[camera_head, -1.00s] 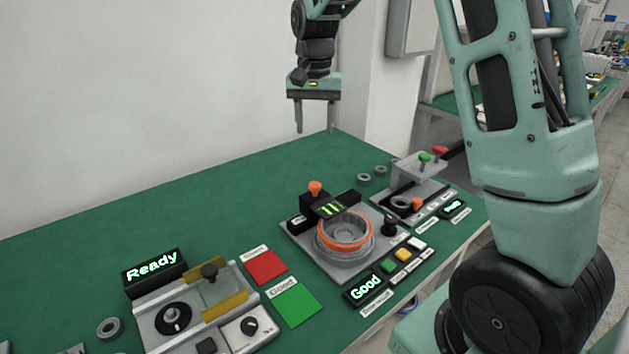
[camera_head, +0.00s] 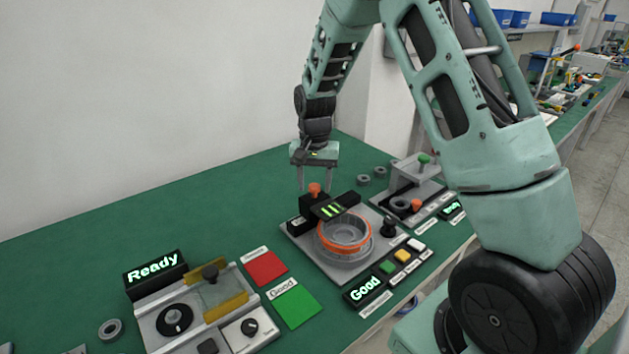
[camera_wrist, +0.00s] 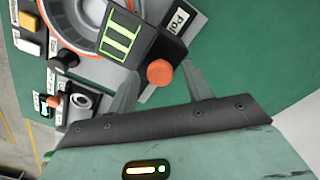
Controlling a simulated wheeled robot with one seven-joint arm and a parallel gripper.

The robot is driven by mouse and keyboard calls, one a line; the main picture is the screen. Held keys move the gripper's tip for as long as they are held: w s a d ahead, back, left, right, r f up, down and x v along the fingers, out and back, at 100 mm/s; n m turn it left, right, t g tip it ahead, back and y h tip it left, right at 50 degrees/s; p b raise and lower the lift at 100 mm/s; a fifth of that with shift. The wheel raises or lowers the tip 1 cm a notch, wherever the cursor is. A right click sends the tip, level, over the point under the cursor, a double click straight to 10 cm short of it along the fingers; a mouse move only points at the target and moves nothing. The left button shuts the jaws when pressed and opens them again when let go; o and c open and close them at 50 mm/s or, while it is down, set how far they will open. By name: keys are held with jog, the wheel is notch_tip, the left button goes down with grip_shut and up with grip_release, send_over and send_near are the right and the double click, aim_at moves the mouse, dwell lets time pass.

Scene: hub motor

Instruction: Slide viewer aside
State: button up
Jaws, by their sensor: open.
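The viewer (camera_head: 331,210) is a black block with green bars, reaching over the edge of a grey ring part with an orange band (camera_head: 345,236). An orange knob (camera_head: 314,189) stands at the viewer's rear end. My gripper (camera_head: 315,188) points down at the knob, its fingers apart. In the wrist view the viewer (camera_wrist: 120,38) and the orange knob (camera_wrist: 160,72) show up close. The knob lies between the two fingers of my gripper (camera_wrist: 160,85). I cannot tell whether a finger touches it.
A "Good" display (camera_head: 365,289) and coloured buttons (camera_head: 402,256) line the station's front. A fixture with a green knob (camera_head: 424,159) stands to the right. A "Ready" station (camera_head: 190,300) and red (camera_head: 265,268) and green pads (camera_head: 297,306) lie left. The rear-left table is clear.

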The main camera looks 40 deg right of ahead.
grip_shut()
jog(key=d+p, duration=0.1)
jog(key=d, duration=1)
jog(key=shift+w+d, duration=0.2)
jog(key=shift+w, duration=0.05)
grip_release()
jog(key=shift+d, duration=0.15)
notch_tip(320, 180, up, 18)
jog(key=b, duration=0.1)
jog(key=shift+f, duration=0.25)
